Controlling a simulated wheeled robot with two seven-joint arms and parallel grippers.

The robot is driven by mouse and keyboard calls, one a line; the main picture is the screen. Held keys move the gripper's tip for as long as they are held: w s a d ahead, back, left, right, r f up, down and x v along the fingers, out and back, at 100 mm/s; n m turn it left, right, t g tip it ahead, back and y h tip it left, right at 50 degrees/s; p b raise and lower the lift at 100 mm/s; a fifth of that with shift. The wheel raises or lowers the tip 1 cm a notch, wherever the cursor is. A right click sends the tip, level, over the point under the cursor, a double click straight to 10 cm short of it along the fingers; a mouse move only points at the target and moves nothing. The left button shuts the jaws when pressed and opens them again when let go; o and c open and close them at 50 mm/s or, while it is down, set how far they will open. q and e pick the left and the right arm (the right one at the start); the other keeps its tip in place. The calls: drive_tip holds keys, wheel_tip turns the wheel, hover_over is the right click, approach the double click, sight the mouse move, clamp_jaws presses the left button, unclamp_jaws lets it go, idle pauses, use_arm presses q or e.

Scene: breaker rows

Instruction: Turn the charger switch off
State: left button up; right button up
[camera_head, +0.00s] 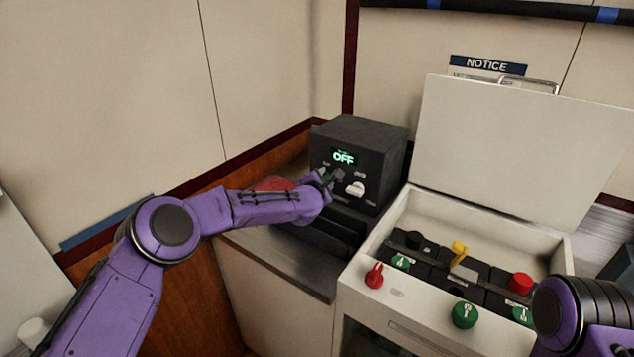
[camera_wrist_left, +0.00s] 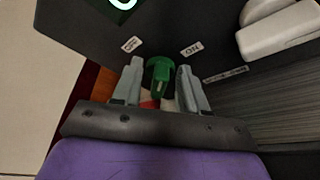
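The charger is a dark box (camera_head: 358,137) on the counter, and its lit display (camera_head: 343,157) reads OFF. A green rotary knob (camera_wrist_left: 159,73) on its face shows in the left wrist view, with an OFF label (camera_wrist_left: 132,44) to its left and an ON label (camera_wrist_left: 191,49) to its right. My left gripper (camera_wrist_left: 160,76) is at the charger face, its two grey fingers on either side of the green knob. Narrow gaps show between knob and fingers. In the head view the gripper (camera_head: 333,177) partly hides the knob. My right gripper is out of view.
A white knob (camera_head: 354,188) sits right of the gripper on the charger. An open white case (camera_head: 385,240) with red, green, yellow and black controls stands to the right, its lid (camera_head: 510,145) raised. A wall corner is behind.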

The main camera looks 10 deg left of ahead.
use_arm(q)
drive_tip(key=p+v, duration=0.1)
drive_tip(key=v, duration=1.1)
drive_tip(key=shift+a+p, duration=0.4)
drive_tip(key=shift+r, duration=0.1)
drive_tip(key=shift+w, duration=0.1)
